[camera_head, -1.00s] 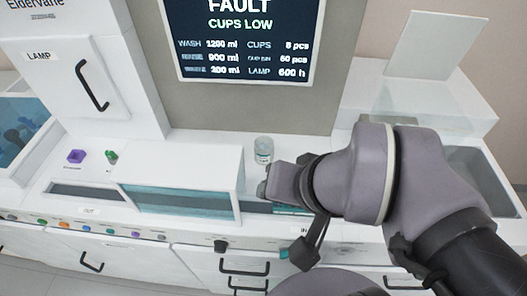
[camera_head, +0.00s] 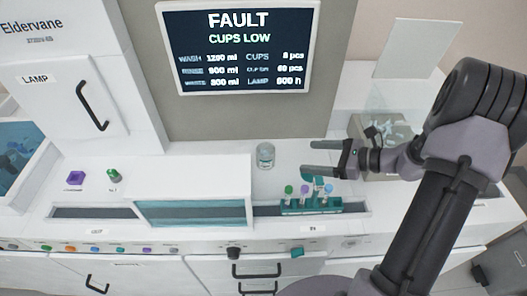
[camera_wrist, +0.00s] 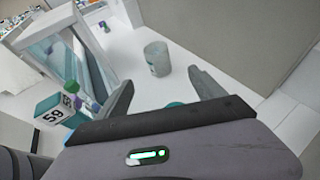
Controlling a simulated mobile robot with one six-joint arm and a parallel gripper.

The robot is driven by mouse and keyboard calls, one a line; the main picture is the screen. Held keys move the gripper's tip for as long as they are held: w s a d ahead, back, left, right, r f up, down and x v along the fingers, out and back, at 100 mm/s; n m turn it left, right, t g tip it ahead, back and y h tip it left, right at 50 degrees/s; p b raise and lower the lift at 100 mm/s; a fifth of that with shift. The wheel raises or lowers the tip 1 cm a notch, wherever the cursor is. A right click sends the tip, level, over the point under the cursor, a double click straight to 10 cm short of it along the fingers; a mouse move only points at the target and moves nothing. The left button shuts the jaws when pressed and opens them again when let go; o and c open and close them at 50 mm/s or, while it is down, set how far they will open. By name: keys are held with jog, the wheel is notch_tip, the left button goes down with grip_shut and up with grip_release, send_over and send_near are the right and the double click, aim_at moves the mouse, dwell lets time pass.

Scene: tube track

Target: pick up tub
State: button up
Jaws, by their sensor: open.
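A small clear tub (camera_head: 265,155) stands upright on the white counter, below the screen. In the wrist view the tub (camera_wrist: 157,58) shows ahead of the fingers, near the middle of the gap, with a small greenish label at its lower left. My gripper (camera_head: 318,158) is open and empty, to the right of the tub and apart from it. Its fingers point left in the head view. In the wrist view my gripper (camera_wrist: 160,80) has its fingers spread wide with nothing between them.
A green rack of capped tubes (camera_head: 311,204) sits in a counter slot just below my gripper. A raised white housing with a teal window (camera_head: 193,213) stands left of it. Purple (camera_head: 75,177) and green (camera_head: 114,175) pieces lie farther left. Counter around the tub is clear.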

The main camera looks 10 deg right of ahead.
aim_at(273, 156)
jog(key=b+x, duration=0.5)
jog(key=x, duration=1.1)
jog(key=shift+a+f, duration=0.15)
jog(key=shift+a, duration=0.25)
jog(key=shift+c, duration=0.5)
jog(key=c, duration=1.4)
